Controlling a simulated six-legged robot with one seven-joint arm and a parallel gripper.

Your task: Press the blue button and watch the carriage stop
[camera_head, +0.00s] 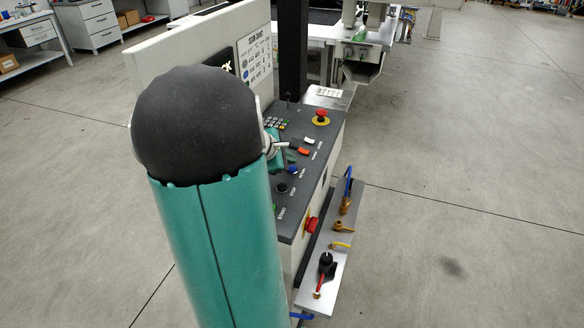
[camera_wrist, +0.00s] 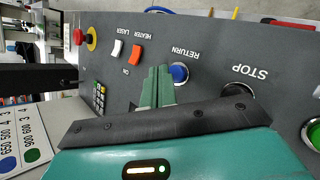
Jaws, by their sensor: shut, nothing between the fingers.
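The blue button (camera_head: 292,169) is on the dark sloped control panel (camera_head: 262,150). In the wrist view the blue button (camera_wrist: 180,73) has the label RETURN above it, upside down. My gripper (camera_wrist: 158,72) is shut and empty, its green fingertips just left of the blue button in that view. I cannot tell whether they touch the panel. In the head view my gripper (camera_head: 284,150) is partly hidden behind my arm, close to the blue button. Gantry machinery (camera_head: 362,45) stands behind the panel; I cannot tell which part is the carriage.
A black button (camera_wrist: 238,94) marked STOP is right of the blue one. White (camera_wrist: 116,48) and orange (camera_wrist: 134,54) switches are on the left. Red emergency stops (camera_head: 321,115) (camera_head: 311,225) and a valve shelf (camera_head: 335,255) are nearby. The floor on the right is clear.

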